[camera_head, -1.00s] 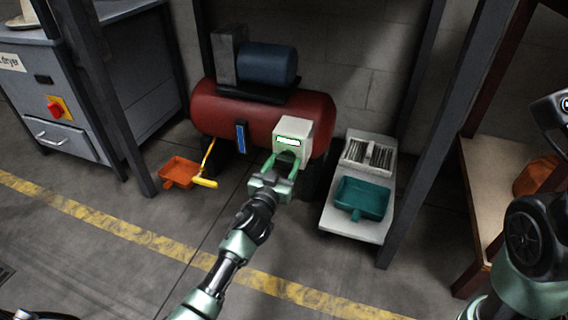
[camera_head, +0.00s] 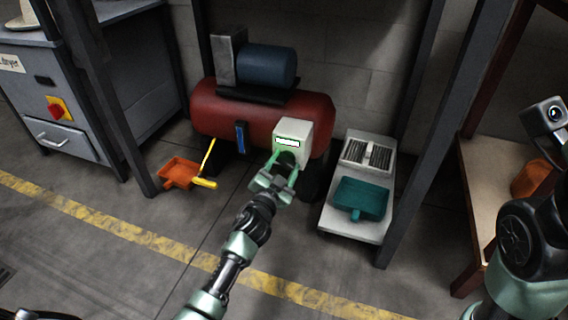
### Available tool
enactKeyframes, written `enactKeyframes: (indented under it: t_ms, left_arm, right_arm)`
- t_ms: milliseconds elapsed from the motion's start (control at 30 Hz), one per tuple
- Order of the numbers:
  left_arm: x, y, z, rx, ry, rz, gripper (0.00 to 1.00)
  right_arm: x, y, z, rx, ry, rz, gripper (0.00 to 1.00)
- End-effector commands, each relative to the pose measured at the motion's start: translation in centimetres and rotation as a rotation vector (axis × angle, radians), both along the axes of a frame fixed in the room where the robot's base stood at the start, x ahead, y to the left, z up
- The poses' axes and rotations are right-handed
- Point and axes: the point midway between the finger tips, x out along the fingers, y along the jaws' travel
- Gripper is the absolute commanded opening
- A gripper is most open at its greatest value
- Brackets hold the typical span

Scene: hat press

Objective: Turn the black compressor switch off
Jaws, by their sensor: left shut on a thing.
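The compressor is a red tank (camera_head: 225,106) with a blue motor on top, under the frame at the middle. A white switch box (camera_head: 302,133) with a lit green-edged label sits on its front right. The black switch (camera_head: 287,159) shows low on the box, between the green fingers of my left gripper (camera_head: 284,164). The left gripper reaches up from below and is shut on the switch. The fingers and hand partly hide the switch, so its exact setting cannot be read. My right arm is at the right edge; its gripper is out of view.
Dark posts stand left and right of the compressor. An orange dustpan (camera_head: 180,172) and a yellow-handled brush (camera_head: 205,183) lie left on the floor. A grey cabinet (camera_head: 50,75) stands far left.

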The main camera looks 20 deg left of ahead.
Motion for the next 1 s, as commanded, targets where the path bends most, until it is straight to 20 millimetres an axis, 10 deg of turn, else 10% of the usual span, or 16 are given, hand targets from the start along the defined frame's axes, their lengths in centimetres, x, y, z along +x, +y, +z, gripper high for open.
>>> enactKeyframes:
  t_ms: [1000]
  left_arm:
    - [-0.06,-0.27,-0.54,0.895,-0.028,-0.001,0.14]
  right_arm:
    - [-0.26,0.04,0.00,-0.003,-0.009,-0.003,0.36]
